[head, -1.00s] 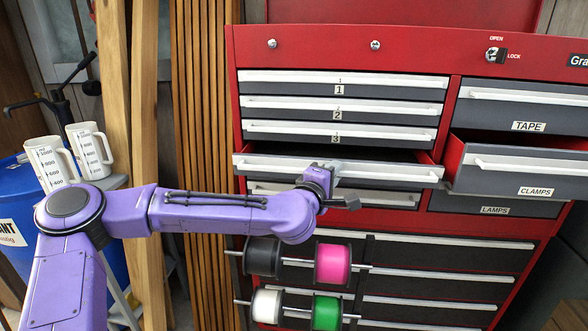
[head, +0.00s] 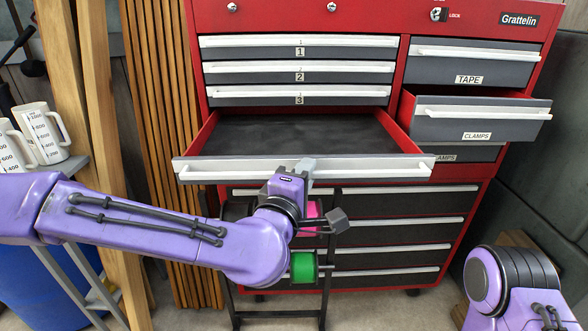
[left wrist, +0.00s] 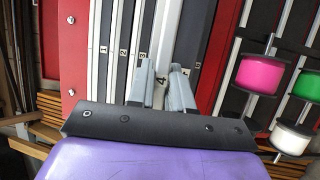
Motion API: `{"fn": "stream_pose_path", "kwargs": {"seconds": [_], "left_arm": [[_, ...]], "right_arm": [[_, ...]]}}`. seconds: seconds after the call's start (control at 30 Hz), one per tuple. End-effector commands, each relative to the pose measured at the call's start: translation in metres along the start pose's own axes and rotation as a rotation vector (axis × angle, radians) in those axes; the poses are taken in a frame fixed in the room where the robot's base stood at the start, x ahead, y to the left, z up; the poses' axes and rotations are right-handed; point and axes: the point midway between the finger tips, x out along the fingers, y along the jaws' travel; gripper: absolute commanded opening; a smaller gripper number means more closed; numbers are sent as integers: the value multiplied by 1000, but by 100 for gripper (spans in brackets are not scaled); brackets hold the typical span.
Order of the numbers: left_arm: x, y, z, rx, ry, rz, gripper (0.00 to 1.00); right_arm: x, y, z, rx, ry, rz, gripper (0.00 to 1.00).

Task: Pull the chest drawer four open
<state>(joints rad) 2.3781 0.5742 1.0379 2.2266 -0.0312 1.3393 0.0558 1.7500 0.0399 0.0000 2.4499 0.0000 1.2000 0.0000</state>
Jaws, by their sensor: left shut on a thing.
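Chest drawer four (head: 230,172) is pulled well out of the red tool chest (head: 196,80), and its dark inside looks empty. Its pale handle runs along the front. In the left wrist view, the two grey fingers (left wrist: 165,72) sit on either side of the "4" label (left wrist: 162,78) at the handle. The gripper hides part of the drawer front. Only purple links of my right arm show at the lower right; its gripper does not show.
Drawers 1, 2 and 3 (head: 300,70) above are shut. The CLAMPS drawer (head: 480,122) stands open at the right, and the TAPE drawer (head: 470,65) is shut. A spool rack with a green spool (head: 303,266) stands below drawer four. White mugs (head: 42,130) stand at the left.

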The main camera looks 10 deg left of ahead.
Motion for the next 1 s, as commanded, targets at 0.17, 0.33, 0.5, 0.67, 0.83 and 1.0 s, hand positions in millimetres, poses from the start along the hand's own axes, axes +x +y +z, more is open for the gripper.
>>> {"fn": "stream_pose_path", "kwargs": {"seconds": [0.17, 0.33, 0.5, 0.67, 0.83, 1.0], "left_arm": [[0, 0, 1, 1, -3, 0, 0], [0, 0, 1, 1, -3, 1, 39], [0, 0, 0, 1, -1, 1, 40], [-3, 1, 0, 1, -1, 2, 40], [-33, 0, 0, 1, -3, 3, 40], [-84, 0, 0, 3, -3, 5, 40]], "right_arm": [[0, 0, 0, 0, 0, 0, 43], [0, 0, 0, 0, 0, 0, 43], [0, 0, 0, 0, 0, 0, 43], [1, 0, 0, 0, 0, 0, 43], [6, 0, 3, 0, 0, 0, 43], [11, -1, 4, 0, 0, 0, 43]]}}
